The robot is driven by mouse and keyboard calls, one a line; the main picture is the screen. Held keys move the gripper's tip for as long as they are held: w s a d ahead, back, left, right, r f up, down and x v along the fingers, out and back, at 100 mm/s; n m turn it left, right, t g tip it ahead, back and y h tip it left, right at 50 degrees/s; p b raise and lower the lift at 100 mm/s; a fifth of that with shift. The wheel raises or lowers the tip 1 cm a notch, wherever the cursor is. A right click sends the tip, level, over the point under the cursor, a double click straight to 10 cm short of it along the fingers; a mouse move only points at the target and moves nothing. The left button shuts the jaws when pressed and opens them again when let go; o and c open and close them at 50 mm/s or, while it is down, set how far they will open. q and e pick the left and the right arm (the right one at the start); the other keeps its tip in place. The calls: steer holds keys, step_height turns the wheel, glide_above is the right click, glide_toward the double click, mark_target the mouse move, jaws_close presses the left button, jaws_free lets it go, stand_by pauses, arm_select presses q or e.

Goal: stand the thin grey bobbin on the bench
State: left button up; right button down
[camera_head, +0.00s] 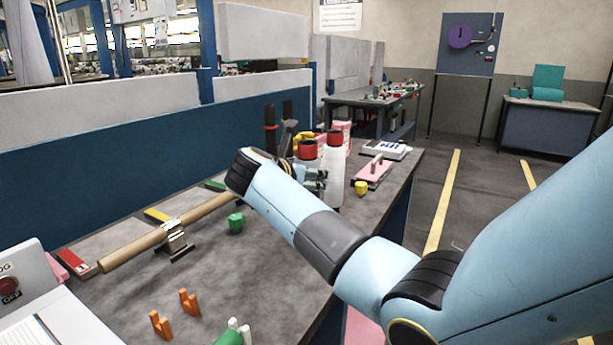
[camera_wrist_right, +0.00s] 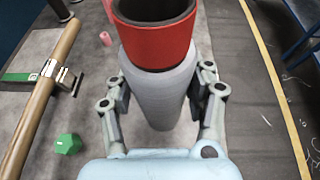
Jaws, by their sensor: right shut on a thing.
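My right gripper (camera_wrist_right: 162,82) is shut on a grey bobbin (camera_wrist_right: 160,98) with a wide red top, its fingers on both sides of the grey body. In the head view my right gripper (camera_head: 316,183) is small and partly behind my arm. The grey bench (camera_head: 250,275) lies below. My left gripper is not in view.
A wooden roller (camera_head: 165,235) in a metal clamp lies at the left. A green block (camera_head: 236,222), orange pegs (camera_head: 188,302) and a yellow block (camera_head: 361,188) are on the bench. A pink board (camera_head: 374,175) is near the right edge. The front middle is mostly clear.

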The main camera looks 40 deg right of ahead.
steer(key=shift+f+b, duration=0.45)
steer(key=shift+c, duration=2.1)
jaws_free()
steer(key=v, duration=1.2)
